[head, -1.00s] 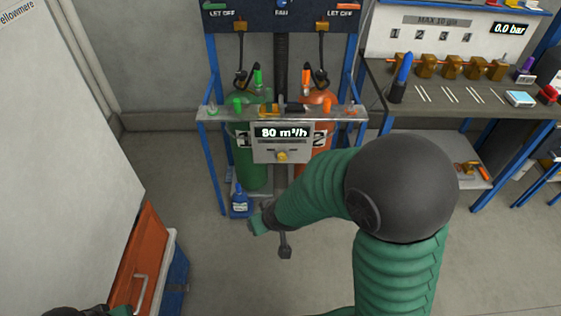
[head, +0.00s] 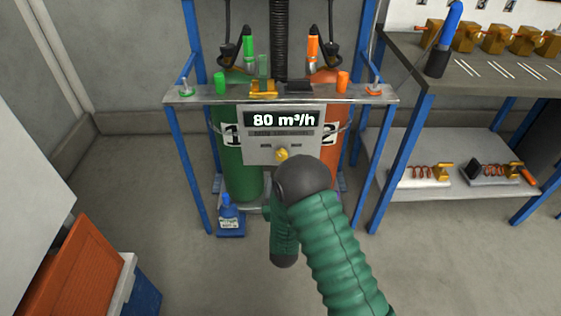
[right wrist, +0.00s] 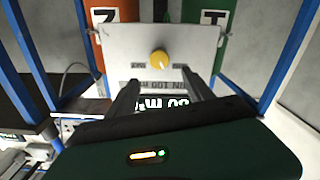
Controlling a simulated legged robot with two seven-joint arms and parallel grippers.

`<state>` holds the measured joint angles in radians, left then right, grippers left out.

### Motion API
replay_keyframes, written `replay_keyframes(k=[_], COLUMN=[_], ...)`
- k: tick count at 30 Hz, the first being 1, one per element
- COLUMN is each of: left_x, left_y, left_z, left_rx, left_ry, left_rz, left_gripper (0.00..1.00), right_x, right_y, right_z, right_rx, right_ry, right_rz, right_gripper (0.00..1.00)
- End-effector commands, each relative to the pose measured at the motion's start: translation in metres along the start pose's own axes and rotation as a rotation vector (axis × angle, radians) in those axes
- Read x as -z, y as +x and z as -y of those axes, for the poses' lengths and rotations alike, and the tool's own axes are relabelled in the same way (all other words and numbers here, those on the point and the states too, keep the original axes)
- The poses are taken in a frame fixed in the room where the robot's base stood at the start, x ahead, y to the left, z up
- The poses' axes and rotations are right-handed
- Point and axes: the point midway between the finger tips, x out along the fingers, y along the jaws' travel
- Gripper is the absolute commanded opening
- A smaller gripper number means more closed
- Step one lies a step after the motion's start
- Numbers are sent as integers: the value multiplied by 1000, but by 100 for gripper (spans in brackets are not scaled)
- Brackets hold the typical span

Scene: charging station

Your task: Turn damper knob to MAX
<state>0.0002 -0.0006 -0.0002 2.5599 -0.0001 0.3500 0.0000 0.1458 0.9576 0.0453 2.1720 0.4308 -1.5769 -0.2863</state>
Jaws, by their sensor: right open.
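The yellow damper knob (head: 281,154) sits on the front of a grey panel (head: 257,151) whose display reads 80 m³/h. The knob is beyond the fingertips, and no contact shows. In the head view my right arm hides the gripper. My left gripper is out of view.
A green cylinder (head: 240,175) and an orange cylinder (head: 331,140) stand behind the panel, under a shelf (head: 200,95) with small valves. A workbench (head: 408,70) stands at the right.

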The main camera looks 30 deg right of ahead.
Motion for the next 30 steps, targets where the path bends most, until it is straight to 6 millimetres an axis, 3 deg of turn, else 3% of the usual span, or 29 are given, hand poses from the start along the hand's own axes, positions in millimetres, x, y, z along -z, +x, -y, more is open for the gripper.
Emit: replay_keyframes(k=[6,12,16,24,30], left_x=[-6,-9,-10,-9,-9], left_y=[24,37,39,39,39], left_z=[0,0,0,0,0], left_rx=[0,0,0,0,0], left_ry=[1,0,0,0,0], left_rz=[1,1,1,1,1], left_gripper=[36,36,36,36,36], right_x=[-4,-3,-1,0,0], right_y=[58,97,108,110,109], right_z=[0,1,1,0,1], right_rx=[-3,-1,1,1,1], right_ry=[2,1,1,1,1], right_rz=[-5,-2,0,1,1], right_gripper=[60,60,60,59,33])
